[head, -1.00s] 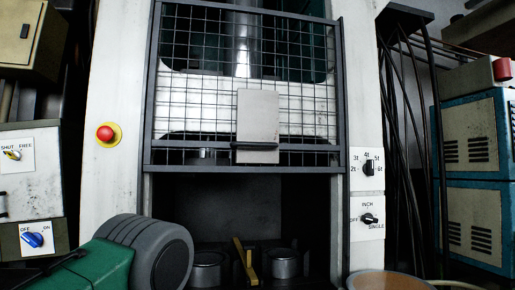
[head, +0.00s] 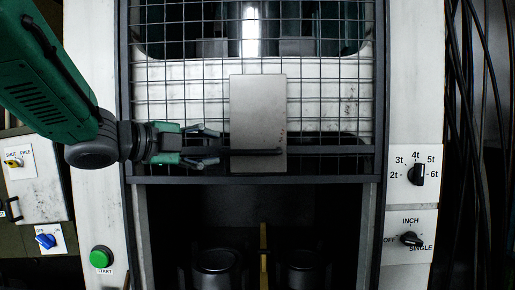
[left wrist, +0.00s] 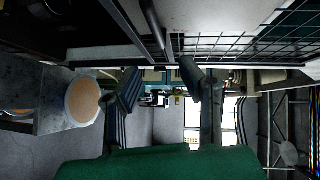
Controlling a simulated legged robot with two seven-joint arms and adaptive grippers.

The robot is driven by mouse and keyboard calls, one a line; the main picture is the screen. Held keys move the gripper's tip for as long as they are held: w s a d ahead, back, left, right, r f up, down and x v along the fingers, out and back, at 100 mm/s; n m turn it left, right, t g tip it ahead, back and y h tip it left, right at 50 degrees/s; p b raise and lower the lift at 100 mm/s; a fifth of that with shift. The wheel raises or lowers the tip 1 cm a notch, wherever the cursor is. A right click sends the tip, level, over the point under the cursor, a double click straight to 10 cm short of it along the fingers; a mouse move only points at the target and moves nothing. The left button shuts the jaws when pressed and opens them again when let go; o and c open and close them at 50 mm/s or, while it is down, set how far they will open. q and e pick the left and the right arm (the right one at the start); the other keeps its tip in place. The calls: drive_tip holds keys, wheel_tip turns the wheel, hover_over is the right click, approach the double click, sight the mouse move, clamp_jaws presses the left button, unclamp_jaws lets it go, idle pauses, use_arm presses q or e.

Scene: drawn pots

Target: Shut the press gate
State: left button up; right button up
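The press gate (head: 330,110) is a wire mesh panel in a dark frame. It stands raised, with the dark press opening (head: 200,215) uncovered below it. A grey plate (head: 258,105) with a dark horizontal handle bar (head: 255,152) sits at its lower middle. My left gripper (head: 212,146) is open at the left end of the handle bar, one finger above its level and one below. In the left wrist view the open fingers (left wrist: 159,84) stand apart with a dark bar (left wrist: 154,25) showing between and above them. Contact cannot be told. My right gripper is out of view.
Two dark round pots (head: 217,262) and a yellow upright strip (head: 264,255) stand inside the opening. A green start button (head: 101,257) is on the left post. Tonnage (head: 417,174) and mode (head: 412,240) knobs are on the right post. Cables hang at far right.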

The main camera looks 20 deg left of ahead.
sight(255, 152)
use_arm(q)
drive_tip(key=w, duration=0.2)
drive_tip(key=w+d+f, duration=0.1)
drive_tip(key=w, duration=0.2)
drive_tip(key=w+f, duration=0.1)
drive_tip(key=w, duration=0.1)
drive_tip(key=shift+w+d, duration=0.2)
drive_tip(key=shift+d, duration=0.1)
drive_tip(key=w+d, duration=0.2)
drive_tip(key=w+d+p, duration=0.1)
drive_tip(key=d, duration=0.1)
drive_tip(key=shift+w+d+f, duration=0.1)
drive_tip(key=shift+w+d, duration=0.05)
drive_tip(key=shift+w, duration=0.25)
drive_tip(key=shift+w+d+f, duration=0.1)
drive_tip(key=shift+w+d, duration=0.15)
drive_tip(key=shift+d, duration=0.1)
drive_tip(key=shift+a, duration=0.85)
drive_tip(key=c, duration=0.3)
drive_tip(key=shift+a+f, duration=0.1)
drive_tip(key=shift+a, duration=0.15)
clamp_jaws()
drive_tip(key=shift+d, duration=0.1)
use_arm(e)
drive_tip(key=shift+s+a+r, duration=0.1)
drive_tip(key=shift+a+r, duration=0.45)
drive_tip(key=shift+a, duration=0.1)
